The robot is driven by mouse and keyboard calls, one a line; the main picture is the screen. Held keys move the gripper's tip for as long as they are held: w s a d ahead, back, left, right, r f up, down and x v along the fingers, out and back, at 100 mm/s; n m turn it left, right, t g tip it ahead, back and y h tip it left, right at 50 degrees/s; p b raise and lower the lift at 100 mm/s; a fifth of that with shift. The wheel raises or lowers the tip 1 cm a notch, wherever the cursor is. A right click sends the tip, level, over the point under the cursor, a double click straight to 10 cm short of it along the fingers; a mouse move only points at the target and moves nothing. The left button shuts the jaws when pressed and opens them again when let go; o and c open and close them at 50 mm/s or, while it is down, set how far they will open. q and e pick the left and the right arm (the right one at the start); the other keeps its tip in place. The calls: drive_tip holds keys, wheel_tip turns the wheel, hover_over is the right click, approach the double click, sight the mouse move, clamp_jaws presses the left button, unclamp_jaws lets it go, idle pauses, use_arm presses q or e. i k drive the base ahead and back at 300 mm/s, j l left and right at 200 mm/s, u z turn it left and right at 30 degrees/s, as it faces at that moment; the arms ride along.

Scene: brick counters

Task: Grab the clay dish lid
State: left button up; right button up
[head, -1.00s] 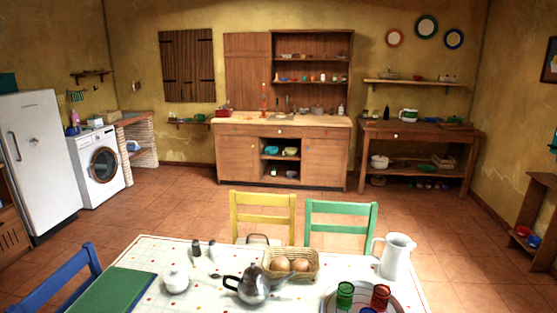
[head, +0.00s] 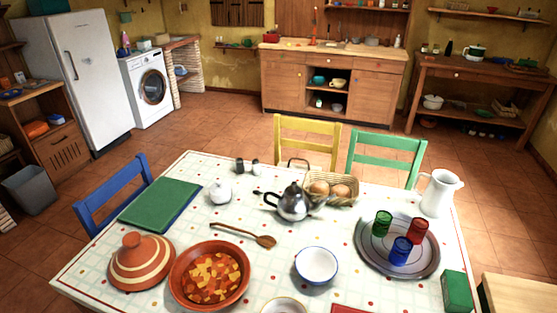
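The clay dish lid (head: 141,260) is an orange-brown cone with cream stripes and a knob on top. It sits upright on the tablecloth at the front left of the table (head: 78,276) in the head view. The clay dish (head: 243,286), filled with red and orange stew, stands just right of it, uncovered. Neither of my grippers shows in the head view.
A wooden spoon (head: 240,233) lies behind the dish. A white bowl (head: 317,264), a metal tray (head: 424,263) with coloured glasses, a teapot (head: 290,205) and a green book (head: 160,203) share the table. A blue chair (head: 110,192) stands at the left edge.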

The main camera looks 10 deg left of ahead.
sight(142, 262)
drive_tip(key=u, duration=1.45)
drive_tip(key=k+z, duration=0.95)
drive_tip(key=i, duration=0.05)
